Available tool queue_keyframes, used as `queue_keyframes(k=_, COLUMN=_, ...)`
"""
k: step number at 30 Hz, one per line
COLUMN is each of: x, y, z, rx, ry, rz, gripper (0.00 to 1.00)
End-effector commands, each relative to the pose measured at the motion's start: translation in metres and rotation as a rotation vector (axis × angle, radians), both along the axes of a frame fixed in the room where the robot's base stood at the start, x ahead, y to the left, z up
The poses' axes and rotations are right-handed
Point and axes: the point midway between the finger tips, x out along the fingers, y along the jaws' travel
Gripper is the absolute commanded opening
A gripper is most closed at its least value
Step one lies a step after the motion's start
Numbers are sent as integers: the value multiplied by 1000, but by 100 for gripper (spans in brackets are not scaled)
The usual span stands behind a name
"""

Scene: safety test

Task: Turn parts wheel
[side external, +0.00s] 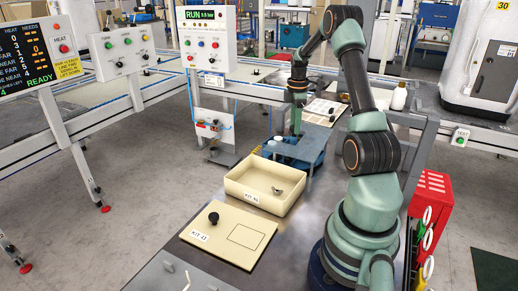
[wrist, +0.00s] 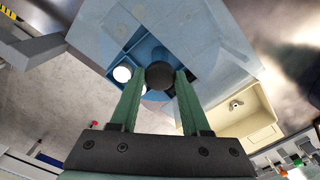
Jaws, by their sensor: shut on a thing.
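The parts wheel (side external: 311,160) is a blue round unit beyond the cream bin in the side view, partly covered by a grey-blue plate. In the wrist view its blue compartments (wrist: 150,52) show through an opening in the plate, with a white round part (wrist: 122,74) in one. A dark round knob (wrist: 160,75) stands in that opening. My gripper (wrist: 160,84) has its two green fingers on either side of the knob, shut on it. In the side view my gripper (side external: 295,134) points down at the wheel; its fingertips are too small to make out there.
A cream bin (side external: 250,196) labelled KIT-A1 holds a small metal part (side external: 278,190). A cream lid (side external: 250,237) with a black knob lies in front. A RUN panel (side external: 206,40) stands behind at left.

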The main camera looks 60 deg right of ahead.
Motion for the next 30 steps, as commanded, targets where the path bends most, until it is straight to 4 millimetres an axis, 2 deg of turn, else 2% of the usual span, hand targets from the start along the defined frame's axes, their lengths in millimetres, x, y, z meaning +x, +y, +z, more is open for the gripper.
queue_keyframes(k=30, x=2, y=1, z=2, rx=-2, ry=-1, rz=513, gripper=0)
